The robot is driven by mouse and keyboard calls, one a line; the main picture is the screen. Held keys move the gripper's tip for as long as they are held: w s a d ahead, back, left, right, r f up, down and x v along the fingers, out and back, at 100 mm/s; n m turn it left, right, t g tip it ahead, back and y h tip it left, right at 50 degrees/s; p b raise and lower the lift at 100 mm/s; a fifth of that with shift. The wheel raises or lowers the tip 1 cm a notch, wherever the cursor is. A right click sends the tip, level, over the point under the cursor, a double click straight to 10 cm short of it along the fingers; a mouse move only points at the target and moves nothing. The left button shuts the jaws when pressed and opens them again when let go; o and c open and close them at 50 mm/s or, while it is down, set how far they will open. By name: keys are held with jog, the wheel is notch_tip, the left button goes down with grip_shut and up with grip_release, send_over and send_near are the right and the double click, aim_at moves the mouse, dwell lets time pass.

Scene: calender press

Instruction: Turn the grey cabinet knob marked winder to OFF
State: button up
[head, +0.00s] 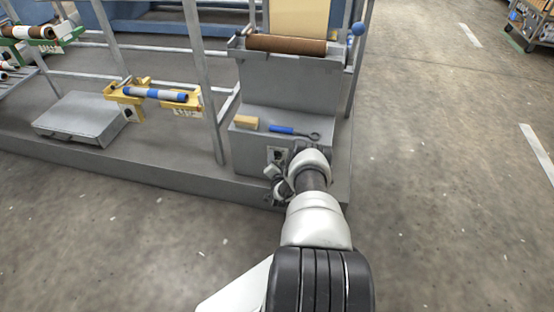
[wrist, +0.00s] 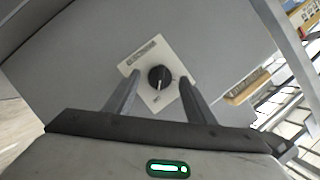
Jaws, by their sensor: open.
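The knob (wrist: 159,77) is a round black dial with a pale pointer line, on a white plate (wrist: 143,58) fixed to the grey cabinet (wrist: 90,55). The pointer runs toward the lower edge in the wrist view. The print on the plate is too small to read. My gripper (wrist: 158,80) is open, with one finger on each side of the knob in the wrist view; I cannot tell whether either finger touches it. In the head view the plate (head: 277,152) shows on the front of the cabinet (head: 285,85), with my gripper (head: 270,184) partly hidden just below it.
A yellow stand (head: 194,100) and grey box (head: 82,118) are to the left.

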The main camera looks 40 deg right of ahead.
jog(key=c, duration=1)
jog(key=shift+c, duration=0.2)
jog(key=n, duration=0.1)
jog(key=n+g, duration=0.1)
jog(key=n+g+h, duration=0.1)
jog(key=shift+w+a+r, duration=0.25)
jog(key=shift+w, duration=0.05)
jog(key=n, duration=0.1)
jog(key=n+g+h, duration=0.1)
jog(key=n, duration=0.1)
jog(key=shift+w+a+g, duration=0.2)
jog(key=shift+g, duration=0.1)
jog(key=n+h, duration=0.1)
jog(key=n+g+h, duration=0.1)
jog(key=n, duration=0.1)
jog(key=shift+w+a+f+g, duration=0.1)
jog(key=shift+w+g, duration=0.05)
jog(key=shift+g, duration=0.15)
jog(key=shift+w+a+f+n+g+h, duration=0.1)
jog(key=shift+n+g+h, duration=0.6)
jog(key=shift+n, duration=0.9)
